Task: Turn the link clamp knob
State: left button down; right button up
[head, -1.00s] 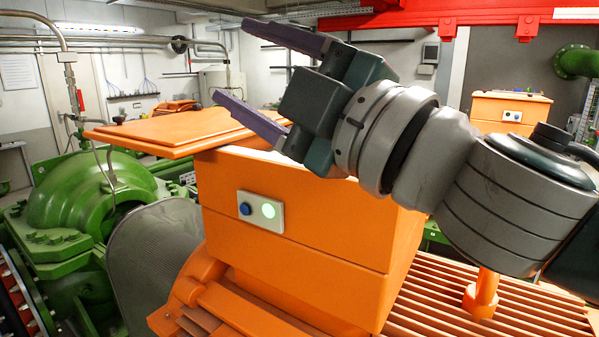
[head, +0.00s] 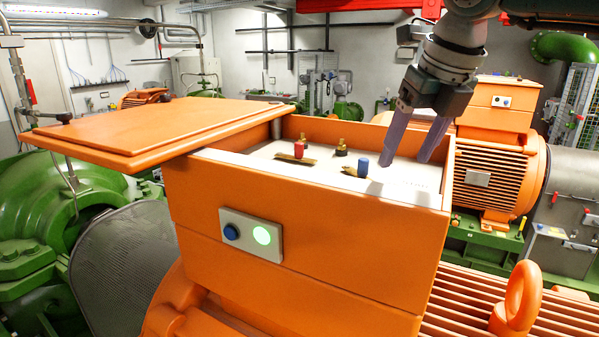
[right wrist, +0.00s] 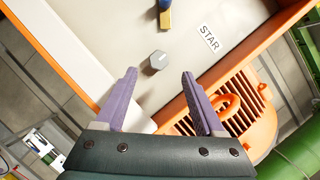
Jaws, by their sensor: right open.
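The open orange terminal box (head: 290,250) holds a pale panel (head: 330,180). On it are a red knob (head: 298,144) with a brass link (head: 295,158) and a blue knob (head: 363,167) with a brass link (head: 351,172). My right gripper (head: 404,163) is open and empty, pointing down over the panel, right of the blue knob. In the right wrist view, a grey hexagonal head (right wrist: 158,60) shows just beyond and between the fingertips (right wrist: 158,75). Part of the blue knob (right wrist: 165,4) shows at the top edge. Which piece is the clamp knob I cannot tell.
An orange lid (head: 150,128) sticks out left of the box. A "STAR" label (right wrist: 209,38) is on the panel. The box walls border the gripper, and a lifting eye (head: 517,300) stands at right.

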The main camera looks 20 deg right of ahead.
jog(key=b+x, duration=0.3)
jog(key=x, duration=0.2)
jog(key=shift+s+a+f, duration=0.1)
jog(key=shift+f, duration=0.2)
jog(key=shift+w+f+b, duration=0.35)
jog(key=shift+f+b, duration=0.15)
jog(key=shift+b, duration=0.3)
jog(key=shift+c, duration=1.4)
grip_shut()
